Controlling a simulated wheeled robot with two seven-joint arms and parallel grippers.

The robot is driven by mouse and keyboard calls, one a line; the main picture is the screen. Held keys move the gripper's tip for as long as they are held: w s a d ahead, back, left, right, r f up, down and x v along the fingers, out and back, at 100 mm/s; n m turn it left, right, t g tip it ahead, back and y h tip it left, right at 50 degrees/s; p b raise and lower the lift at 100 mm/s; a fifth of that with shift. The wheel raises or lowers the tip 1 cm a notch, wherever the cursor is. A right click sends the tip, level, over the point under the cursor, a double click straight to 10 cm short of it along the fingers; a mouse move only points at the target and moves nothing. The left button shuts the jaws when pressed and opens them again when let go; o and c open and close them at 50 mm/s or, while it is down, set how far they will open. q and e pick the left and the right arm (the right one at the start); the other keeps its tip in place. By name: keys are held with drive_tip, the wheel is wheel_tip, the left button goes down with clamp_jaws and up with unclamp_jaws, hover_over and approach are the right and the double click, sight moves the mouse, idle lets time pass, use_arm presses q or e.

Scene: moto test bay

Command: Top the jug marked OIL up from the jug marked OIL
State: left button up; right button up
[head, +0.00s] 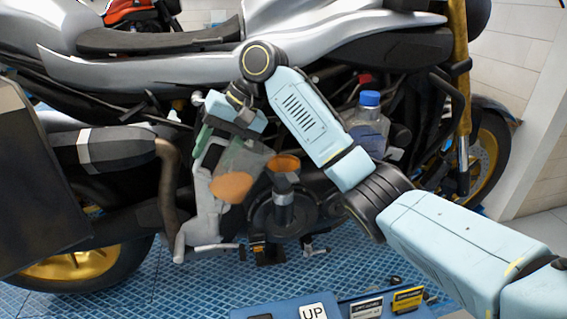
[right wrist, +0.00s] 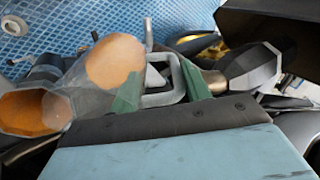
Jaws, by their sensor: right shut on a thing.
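My right gripper (head: 222,120) is shut on the handle of a clear jug (head: 247,160) with orange liquid low in it. In the head view the jug hangs in front of the motorcycle's engine. The right wrist view shows the green fingers on either side of the handle (right wrist: 160,80) and the orange liquid in the jug (right wrist: 116,62). A second orange surface (head: 285,163) shows just right of the jug; in the right wrist view, a clear faceted rim with orange inside (right wrist: 35,112) shows. I cannot tell whether these belong to another jug. No OIL marking is readable. My left gripper is out of view.
A silver motorcycle (head: 260,50) fills the background. A clear bottle with a blue cap (head: 369,98) shows behind my right arm. A dark box (head: 35,190) stands at the left. A blue case marked UP (head: 270,312) lies at the bottom. Blue grid flooring (head: 190,285) shows below.

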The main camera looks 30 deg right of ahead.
sight(194, 168)
drive_tip(key=a+h, duration=0.1)
drive_tip(key=a+f+h, duration=0.1)
drive_tip(key=a, duration=0.1)
drive_tip(key=a+f+h, duration=0.1)
drive_tip(key=h, duration=0.1)
drive_tip(key=shift+w+a, duration=0.25)
drive_tip(key=shift+a, duration=0.15)
drive_tip(key=shift+w+a+f+g+h, duration=0.15)
drive_tip(key=shift+a+f+h, duration=0.2)
drive_tip(key=shift+h, duration=0.25)
drive_tip(key=shift+s+a+f+g+h, duration=0.1)
drive_tip(key=shift+a+f+g+h, duration=0.1)
drive_tip(key=shift+a+h, duration=0.35)
drive_tip(key=shift+d, duration=0.15)
drive_tip(key=shift+w+a+r, duration=0.1)
drive_tip(key=shift+a+r, duration=0.65)
drive_tip(key=shift+a, duration=0.25)
drive_tip(key=shift+w+a+r, duration=0.1)
drive_tip(key=shift+a+r, duration=0.65)
drive_tip(key=shift+a, duration=0.2)
drive_tip(key=shift+f, duration=0.1)
